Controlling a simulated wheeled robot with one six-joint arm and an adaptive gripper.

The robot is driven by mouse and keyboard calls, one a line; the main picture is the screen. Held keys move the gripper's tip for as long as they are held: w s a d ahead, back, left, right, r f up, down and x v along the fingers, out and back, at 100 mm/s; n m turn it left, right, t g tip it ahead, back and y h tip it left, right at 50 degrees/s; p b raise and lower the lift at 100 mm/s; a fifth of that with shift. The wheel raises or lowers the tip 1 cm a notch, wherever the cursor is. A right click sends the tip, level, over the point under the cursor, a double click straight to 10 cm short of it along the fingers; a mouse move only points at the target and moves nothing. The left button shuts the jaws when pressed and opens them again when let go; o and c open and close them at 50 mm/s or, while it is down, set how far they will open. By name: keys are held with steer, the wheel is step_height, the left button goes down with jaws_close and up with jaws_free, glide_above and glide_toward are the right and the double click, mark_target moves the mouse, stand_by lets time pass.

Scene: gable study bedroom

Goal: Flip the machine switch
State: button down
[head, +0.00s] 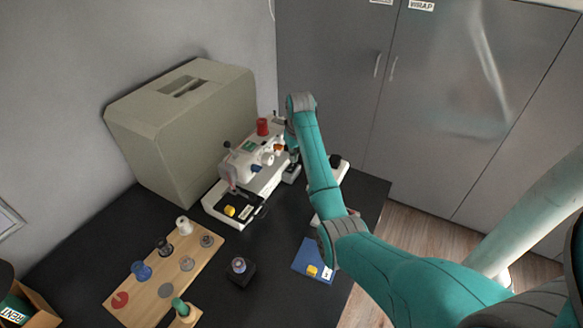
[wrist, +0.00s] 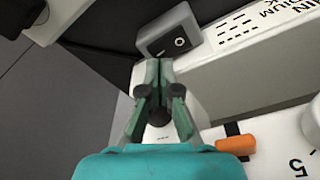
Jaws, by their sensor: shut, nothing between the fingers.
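The white sewing machine (head: 258,172) stands on the black table, in front of a large beige case. In the wrist view, its switch (wrist: 168,36) is a dark grey rocker in a grey housing, with a white ring mark and a short line mark on its face. The white machine body (wrist: 250,75) runs beside it. My gripper (wrist: 159,68) is shut and empty, its fingertips just below the switch in the picture. I cannot tell whether they touch it. In the head view my arm comes down at the machine's right end, and the fingertips are hard to make out.
The beige case (head: 185,125) stands behind the machine. A wooden board (head: 150,292) with several spools, a dark block (head: 240,280) and a blue card (head: 305,268) lie in front. Grey cabinets (head: 425,100) stand at the back right. An orange part (wrist: 236,145) is near my gripper.

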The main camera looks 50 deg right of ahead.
mark_target(294, 165)
steer(key=shift+f, duration=0.25)
stand_by(0.3)
step_height(294, 165, up, 7)
stand_by(1.0)
steer(key=shift+s, duration=0.1)
stand_by(0.5)
